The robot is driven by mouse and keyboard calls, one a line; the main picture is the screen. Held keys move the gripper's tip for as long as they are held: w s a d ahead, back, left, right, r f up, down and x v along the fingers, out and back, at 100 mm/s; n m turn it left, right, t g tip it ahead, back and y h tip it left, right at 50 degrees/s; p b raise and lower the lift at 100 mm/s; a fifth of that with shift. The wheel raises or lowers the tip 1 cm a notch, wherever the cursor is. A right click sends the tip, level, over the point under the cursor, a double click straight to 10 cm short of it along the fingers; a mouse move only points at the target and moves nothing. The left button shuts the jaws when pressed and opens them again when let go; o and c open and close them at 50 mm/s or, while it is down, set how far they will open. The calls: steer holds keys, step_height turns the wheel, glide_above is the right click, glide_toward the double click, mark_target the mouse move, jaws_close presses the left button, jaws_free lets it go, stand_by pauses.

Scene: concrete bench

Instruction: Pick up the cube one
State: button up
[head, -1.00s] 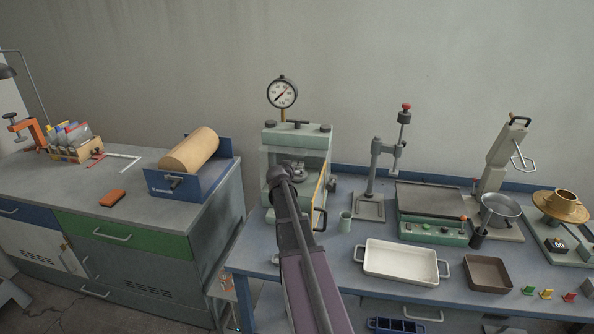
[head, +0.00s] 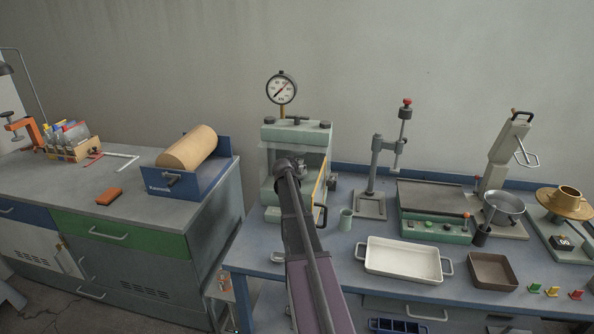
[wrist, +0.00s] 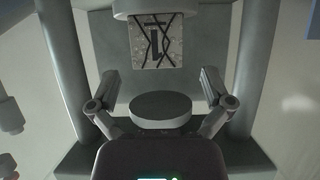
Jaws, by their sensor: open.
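The wrist view shows a pale speckled square face with a black 1 and dark crossing lines, which looks like cube one (wrist: 158,42). In the head view my arm reaches into the pale green press (head: 297,133); the cube cannot be made out there. What the cube rests on is unclear.
Press columns (wrist: 63,60) stand close on both sides of the fingers.

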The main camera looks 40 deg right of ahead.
steer(key=shift+w+d, duration=0.1)
stand_by(0.3)
steer(key=shift+b+x, duration=1.2)
steer(key=shift+x, duration=1.4)
steer(key=shift+f, duration=0.1)
steer(key=c, duration=1.3)
steer(key=shift+s+a+r+p, duration=0.5)
steer(key=shift+s+r+p, duration=0.1)
steer(key=shift+r+p, duration=0.1)
steer(key=p+v, duration=0.6)
steer(key=v, duration=0.8)
steer(key=shift+s+r+p, duration=0.1)
steer(key=shift+r+p, duration=0.15)
steer(key=shift+p, duration=0.1)
